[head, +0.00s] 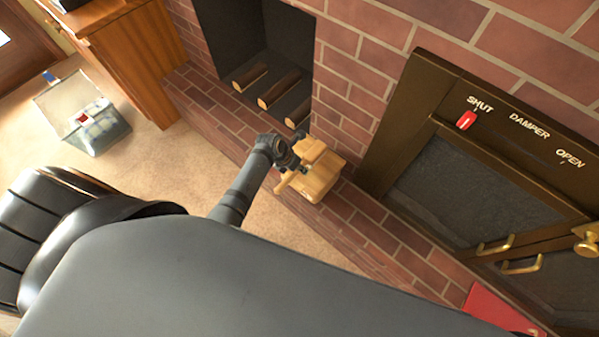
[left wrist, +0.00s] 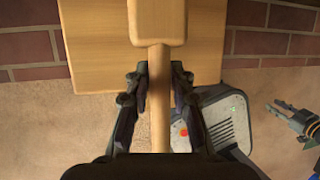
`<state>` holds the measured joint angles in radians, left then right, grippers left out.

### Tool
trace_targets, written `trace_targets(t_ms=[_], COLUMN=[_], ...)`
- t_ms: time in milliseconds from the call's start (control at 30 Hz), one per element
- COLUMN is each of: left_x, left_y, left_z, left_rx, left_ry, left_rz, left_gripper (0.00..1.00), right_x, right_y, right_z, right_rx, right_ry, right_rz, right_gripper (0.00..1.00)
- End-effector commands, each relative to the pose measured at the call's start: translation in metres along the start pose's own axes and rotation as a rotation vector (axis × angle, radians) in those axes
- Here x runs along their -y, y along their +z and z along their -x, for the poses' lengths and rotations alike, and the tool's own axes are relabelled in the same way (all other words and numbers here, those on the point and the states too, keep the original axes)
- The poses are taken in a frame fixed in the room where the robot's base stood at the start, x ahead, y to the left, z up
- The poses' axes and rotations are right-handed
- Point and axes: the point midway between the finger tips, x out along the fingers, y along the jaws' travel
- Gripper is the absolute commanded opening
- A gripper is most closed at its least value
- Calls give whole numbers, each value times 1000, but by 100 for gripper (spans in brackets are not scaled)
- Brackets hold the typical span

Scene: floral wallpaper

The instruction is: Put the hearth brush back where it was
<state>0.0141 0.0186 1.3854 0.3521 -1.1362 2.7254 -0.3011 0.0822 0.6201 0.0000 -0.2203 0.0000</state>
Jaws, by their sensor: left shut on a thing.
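The hearth brush (left wrist: 159,100) has a pale wooden handle and a wider wooden head at the top of the left wrist view. My left gripper (left wrist: 158,85) is shut on the handle, one finger on each side. In the head view the gripper (head: 292,168) is at the brick hearth, over a pale wooden box (head: 318,184). In the left wrist view the brush head overlaps this box (left wrist: 95,50); I cannot tell whether they touch. The bristles are hidden. My right gripper (left wrist: 277,110) shows small at the right edge of the left wrist view, its fingers apart.
The brick hearth ledge (head: 385,238) runs below the fireplace doors (head: 450,190) with brass handles. Several logs (head: 278,90) lie in a dark niche. A clear bin (head: 97,135) stands on the carpet at left. A red object (head: 495,308) lies at lower right.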

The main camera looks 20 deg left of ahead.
Motion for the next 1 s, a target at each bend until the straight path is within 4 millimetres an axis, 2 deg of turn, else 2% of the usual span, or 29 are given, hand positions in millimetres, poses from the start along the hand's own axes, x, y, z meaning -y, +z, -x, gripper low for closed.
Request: trace_targets(t_ms=[33,367,400,533,867,1000], left_x=[-1,-1,-1,-1,0,0], left_y=[-1,-1,-1,-1,0,1], left_z=[-4,-4,-4,-4,-1,24], left_rx=[3,2,1,1,1,2], left_ry=[0,0,0,0,0,2], left_rz=[0,0,0,0,0,0], left_gripper=[0,0,28,46,46,46], right_x=[0,0,0,0,2,3], right_y=[1,0,0,0,0,-2], right_z=[-6,-2,-2,-2,-2,9], right_rx=[0,0,0,0,-1,-1], right_ry=[0,0,0,0,-2,-4], right_rz=[0,0,0,0,-1,-2], right_gripper=[33,33,33,33,33,33])
